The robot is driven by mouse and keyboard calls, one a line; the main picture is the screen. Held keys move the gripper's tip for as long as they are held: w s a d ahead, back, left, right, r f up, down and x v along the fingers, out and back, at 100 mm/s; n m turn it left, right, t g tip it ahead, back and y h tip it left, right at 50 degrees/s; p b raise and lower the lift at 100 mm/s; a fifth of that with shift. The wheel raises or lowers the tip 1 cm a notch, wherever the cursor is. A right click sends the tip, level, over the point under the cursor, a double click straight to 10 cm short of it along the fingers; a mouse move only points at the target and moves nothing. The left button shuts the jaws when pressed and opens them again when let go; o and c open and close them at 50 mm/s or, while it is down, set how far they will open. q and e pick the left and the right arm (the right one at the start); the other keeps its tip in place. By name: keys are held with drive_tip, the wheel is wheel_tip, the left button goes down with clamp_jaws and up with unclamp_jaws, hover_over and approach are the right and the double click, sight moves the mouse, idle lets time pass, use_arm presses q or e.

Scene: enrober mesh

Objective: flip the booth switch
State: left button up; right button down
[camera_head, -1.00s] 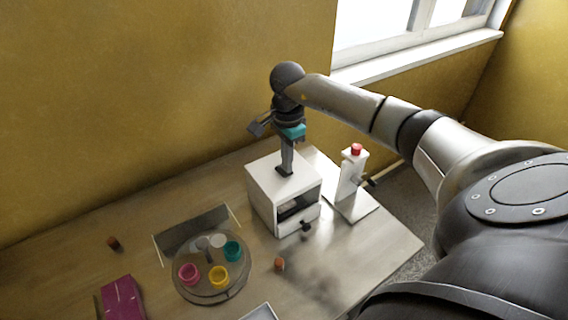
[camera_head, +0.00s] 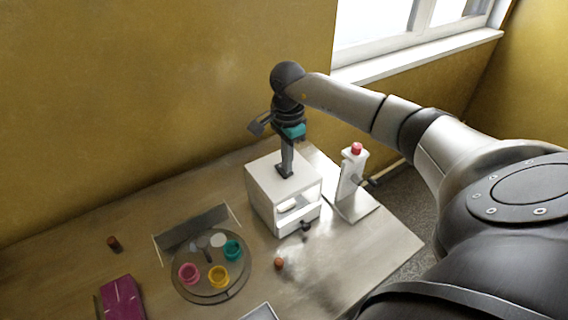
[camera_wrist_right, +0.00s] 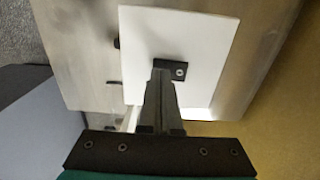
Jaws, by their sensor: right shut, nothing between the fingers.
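The booth (camera_head: 262,183) is a white box with an open front on the table, and its inside is brightly lit. A small dark switch (camera_head: 284,172) sits on its top. In the right wrist view the switch (camera_wrist_right: 178,68) is a black plate with a screw on the white booth top (camera_wrist_right: 205,40). My right gripper (camera_head: 287,164) points down at the switch, its shut fingers empty. In the wrist view the fingertips (camera_wrist_right: 163,75) overlap the switch's near edge; whether they press it I cannot tell. My left gripper is out of view.
A white stand with a red top (camera_head: 355,149) is right of the booth. A round tray (camera_head: 237,292) with coloured cups is left. A magenta box (camera_head: 122,299), a small dark-red item (camera_head: 114,243) and an orange-brown ball (camera_head: 279,263) lie on the table (camera_head: 60,235).

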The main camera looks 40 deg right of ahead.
wheel_tip(320, 180, up, 6)
drive_tip(key=p, duration=0.3)
drive_tip(key=shift+p, duration=0.4)
idle(0.3)
